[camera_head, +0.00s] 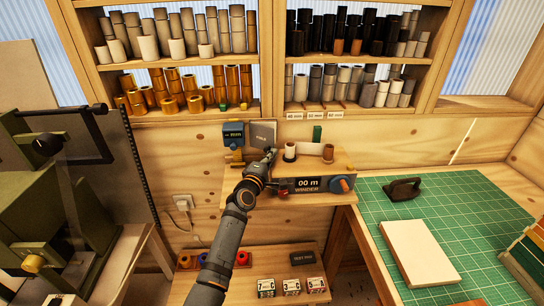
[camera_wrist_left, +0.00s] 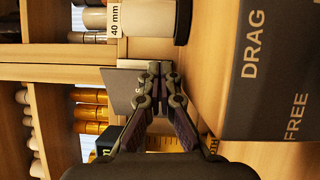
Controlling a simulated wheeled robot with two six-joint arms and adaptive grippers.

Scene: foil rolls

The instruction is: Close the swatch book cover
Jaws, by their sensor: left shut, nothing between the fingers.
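The swatch book's grey cover (camera_head: 262,134) stands up near the wall at the back of the small wooden shelf, with small lettering on it. In the left wrist view the grey cover (camera_wrist_left: 122,84) shows partly behind my fingers. My left gripper (camera_head: 270,153) is at the cover's lower right, its fingers together and empty. In the left wrist view the shut fingertips (camera_wrist_left: 160,68) overlap the cover's edge; I cannot tell whether they touch it. The book's lower part is hidden behind my gripper. My right gripper is out of view.
A blue device (camera_head: 233,134) stands left of the cover. A white roll (camera_head: 290,150) and the winder (camera_head: 312,185) are close on the right. Shelves of foil rolls (camera_head: 190,90) hang above. A green cutting mat (camera_head: 450,205) lies at right.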

